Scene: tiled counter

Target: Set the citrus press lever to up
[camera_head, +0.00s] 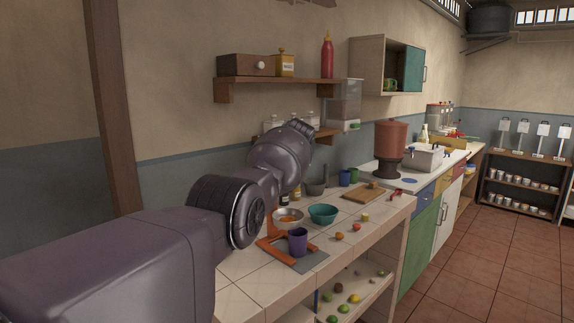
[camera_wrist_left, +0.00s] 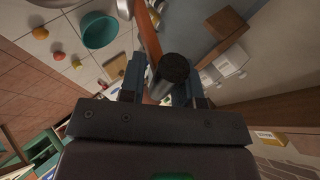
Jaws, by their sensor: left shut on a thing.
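The citrus press (camera_head: 268,246) stands on the tiled counter, with an orange base and frame. A purple cup (camera_head: 298,242) stands at its base, below a metal bowl (camera_head: 288,216) with something orange in it. In the wrist view the orange lever (camera_wrist_left: 148,36) runs from the top edge to a dark round grip (camera_wrist_left: 173,70). My left gripper (camera_wrist_left: 157,88) is shut on the lever's grip end, with one finger on each side. In the head view my left arm hides this gripper and most of the lever. My right gripper is in neither view.
A teal bowl (camera_head: 323,213), loose fruit (camera_head: 339,236) and a cutting board (camera_head: 366,192) lie right of the press. A wall shelf (camera_head: 280,86) is above my arm. A red dispenser (camera_head: 389,139) stands farther back. The counter's front edge is clear.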

